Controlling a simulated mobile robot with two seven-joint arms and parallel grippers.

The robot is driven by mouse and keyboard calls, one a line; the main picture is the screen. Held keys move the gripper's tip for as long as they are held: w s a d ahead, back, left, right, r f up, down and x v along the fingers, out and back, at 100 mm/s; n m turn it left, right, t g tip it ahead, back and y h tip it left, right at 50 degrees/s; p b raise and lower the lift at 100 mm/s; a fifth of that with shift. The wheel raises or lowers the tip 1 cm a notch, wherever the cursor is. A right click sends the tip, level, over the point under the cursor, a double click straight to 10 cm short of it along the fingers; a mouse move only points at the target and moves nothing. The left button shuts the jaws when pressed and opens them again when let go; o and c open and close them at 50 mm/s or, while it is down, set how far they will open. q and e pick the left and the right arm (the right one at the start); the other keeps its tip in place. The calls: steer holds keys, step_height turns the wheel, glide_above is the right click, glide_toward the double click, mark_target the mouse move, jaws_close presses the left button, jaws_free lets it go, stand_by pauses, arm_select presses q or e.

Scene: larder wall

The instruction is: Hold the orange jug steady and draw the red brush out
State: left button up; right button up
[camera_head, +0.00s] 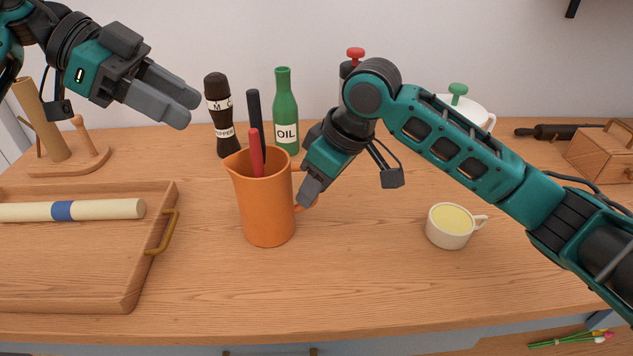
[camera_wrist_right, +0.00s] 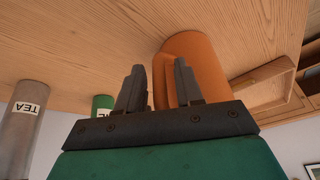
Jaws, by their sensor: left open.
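The orange jug (camera_head: 267,212) stands upright on the wooden counter; it also shows in the right wrist view (camera_wrist_right: 207,72). The red brush (camera_head: 256,152) stands in it, only its red handle showing above the rim; its lower part is hidden inside. A black-handled tool (camera_head: 254,115) stands behind it in the jug. My left gripper (camera_head: 181,107) is open and empty, up and left of the jug.
A pepper mill (camera_head: 220,118) and green oil bottle (camera_head: 286,115) stand close behind the jug. A cup (camera_head: 449,228) stands right. The counter in front of the jug is clear.

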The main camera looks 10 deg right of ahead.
jaws_close()
arm_select(q)
steer(key=shift+o, duration=0.3)
steer(key=shift+d, duration=0.1)
